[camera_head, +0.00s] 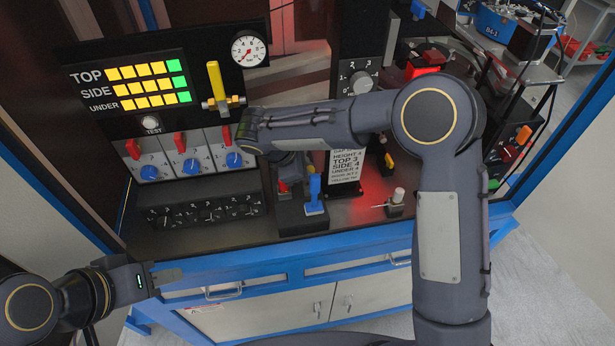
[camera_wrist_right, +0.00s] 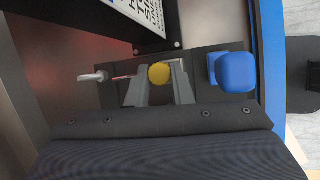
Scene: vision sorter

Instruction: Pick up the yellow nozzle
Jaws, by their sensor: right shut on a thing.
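The yellow nozzle (camera_wrist_right: 160,74) shows as a round yellow end between the two fingertips of my right gripper (camera_wrist_right: 158,84) in the right wrist view. The right gripper is shut on it, above a dark base plate. Whether the nozzle still touches the plate is hidden. In the head view my right forearm and wrist cover the nozzle and most of the right gripper. My left gripper (camera_head: 166,276) hangs empty in front of the bench's front edge at the lower left; its finger gap is unclear.
A blue block (camera_wrist_right: 232,72) stands right beside the right gripper; in the head view a blue lever (camera_head: 314,188) stands there. A printed sign (camera_head: 345,165) stands close behind. A row of black dials (camera_head: 205,212) lies left. A yellow handle (camera_head: 216,82) rises under the gauge (camera_head: 249,49).

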